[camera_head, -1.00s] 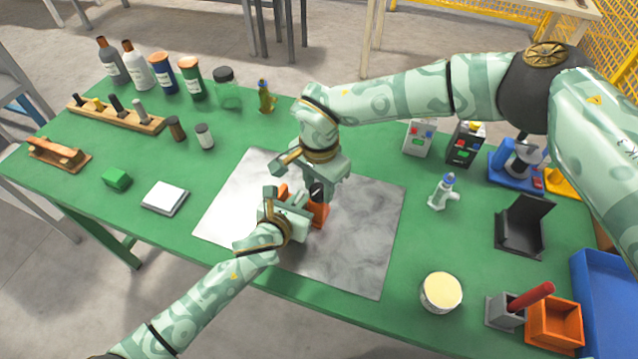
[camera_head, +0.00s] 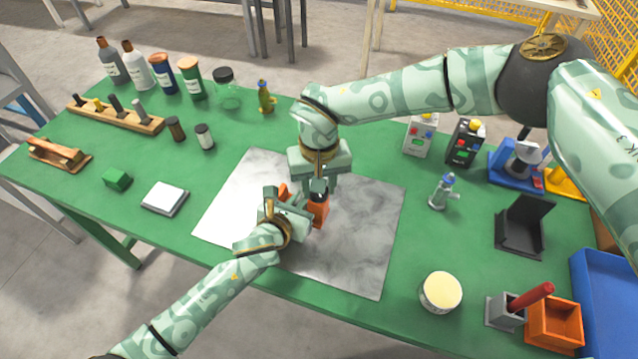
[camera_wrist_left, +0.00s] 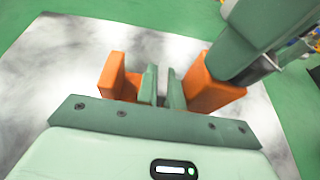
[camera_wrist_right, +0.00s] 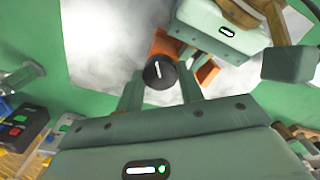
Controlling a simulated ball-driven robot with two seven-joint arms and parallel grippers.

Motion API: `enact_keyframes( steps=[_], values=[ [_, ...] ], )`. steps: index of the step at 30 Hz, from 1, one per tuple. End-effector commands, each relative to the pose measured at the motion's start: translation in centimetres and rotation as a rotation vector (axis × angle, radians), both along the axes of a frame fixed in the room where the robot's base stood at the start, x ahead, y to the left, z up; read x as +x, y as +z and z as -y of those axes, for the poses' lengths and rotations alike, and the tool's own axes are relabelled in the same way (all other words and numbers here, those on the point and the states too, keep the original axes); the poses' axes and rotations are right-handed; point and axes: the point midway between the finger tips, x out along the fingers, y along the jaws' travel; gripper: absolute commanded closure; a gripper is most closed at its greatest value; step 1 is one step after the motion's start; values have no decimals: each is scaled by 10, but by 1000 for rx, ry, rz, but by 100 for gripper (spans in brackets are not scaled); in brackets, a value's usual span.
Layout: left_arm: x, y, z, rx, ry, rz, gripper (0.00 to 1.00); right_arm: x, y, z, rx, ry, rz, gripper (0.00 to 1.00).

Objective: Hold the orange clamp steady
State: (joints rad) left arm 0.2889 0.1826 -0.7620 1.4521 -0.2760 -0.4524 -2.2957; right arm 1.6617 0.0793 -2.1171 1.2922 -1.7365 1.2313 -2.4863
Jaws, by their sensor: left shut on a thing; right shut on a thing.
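The orange clamp (camera_head: 320,213) stands on the grey marbled sheet near the table's front. It also shows in the left wrist view (camera_wrist_left: 209,92), with an orange upright on either side of my left fingers. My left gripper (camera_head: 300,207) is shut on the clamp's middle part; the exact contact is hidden. My right gripper (camera_head: 319,187) comes down from above. In the right wrist view its fingers close on the clamp's round black knob (camera_wrist_right: 160,74), which bears a white line. Orange parts (camera_wrist_right: 206,72) show behind the knob, beside my left gripper.
The grey sheet (camera_head: 352,262) is bare around the clamp. A cream-topped tub (camera_head: 441,292) and a small silver-grey fitting (camera_head: 441,192) stand to the right. A white-topped scale (camera_head: 165,198) and a green block (camera_head: 117,179) lie to the left. Bottles and jars line the back left.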

Motion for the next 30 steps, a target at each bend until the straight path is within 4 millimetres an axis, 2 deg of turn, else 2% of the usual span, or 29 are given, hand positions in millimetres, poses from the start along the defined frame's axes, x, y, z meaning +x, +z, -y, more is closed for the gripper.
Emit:
enact_keyframes(
  steps=[1,12,30],
  values=[
    [3,-5,-10,17,17,-5,100,0,-2,6,-13,27,-6,86],
    [3,-5,-10,18,17,-6,100,0,-2,6,-13,242,-5,86],
    [3,-5,-10,18,17,-6,100,1,-2,7,-13,304,-4,86]
  ],
)
